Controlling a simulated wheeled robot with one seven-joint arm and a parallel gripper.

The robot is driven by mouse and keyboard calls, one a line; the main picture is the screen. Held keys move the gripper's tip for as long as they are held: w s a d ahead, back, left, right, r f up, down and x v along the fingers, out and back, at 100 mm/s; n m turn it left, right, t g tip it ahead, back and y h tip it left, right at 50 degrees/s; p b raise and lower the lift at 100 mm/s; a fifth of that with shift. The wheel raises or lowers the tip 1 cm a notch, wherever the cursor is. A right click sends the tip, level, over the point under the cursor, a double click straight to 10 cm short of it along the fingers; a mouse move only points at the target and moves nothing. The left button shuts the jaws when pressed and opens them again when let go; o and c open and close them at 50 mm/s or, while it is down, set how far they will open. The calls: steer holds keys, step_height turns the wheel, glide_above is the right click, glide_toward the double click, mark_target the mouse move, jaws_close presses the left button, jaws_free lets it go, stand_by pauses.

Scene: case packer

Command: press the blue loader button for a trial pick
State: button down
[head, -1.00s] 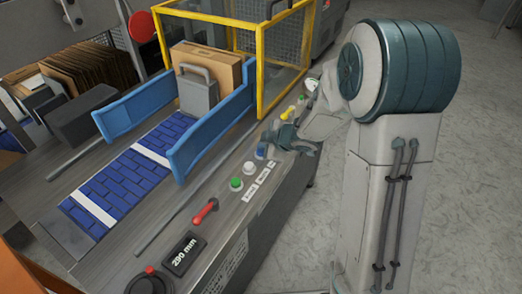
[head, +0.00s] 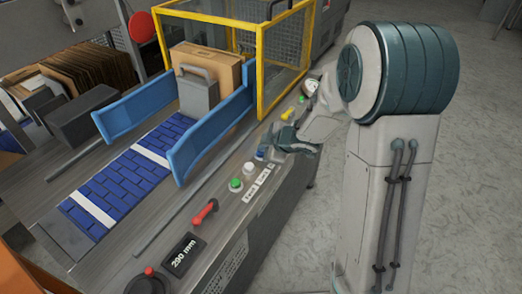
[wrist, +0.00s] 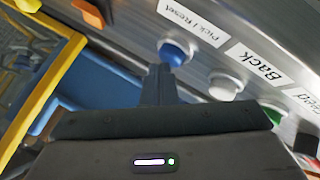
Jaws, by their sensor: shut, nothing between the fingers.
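The blue loader button (wrist: 174,53) is a round blue cap in a pale collar, beside a label reading "Pick | Reset" in the wrist view. In the head view only a small part of the blue button (head: 259,155) shows beside my fingertips. My gripper (head: 267,148) is shut and empty, low over the control panel. In the wrist view the closed fingertips (wrist: 160,72) point at the blue button and end right by its lower left edge. I cannot tell whether they touch it.
A white button (wrist: 223,87) labelled "Back" and a green button (head: 236,184) sit in the same row. A yellow button (head: 288,113) lies beyond my gripper. A red lever (head: 205,212) is nearer. Blue guide rails (head: 212,135) and a yellow cage (head: 260,70) stand alongside.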

steer(key=shift+r+p, duration=0.8)
step_height(320, 180, up, 5)
steer(key=p, duration=0.5)
steer(key=shift+r, duration=0.1)
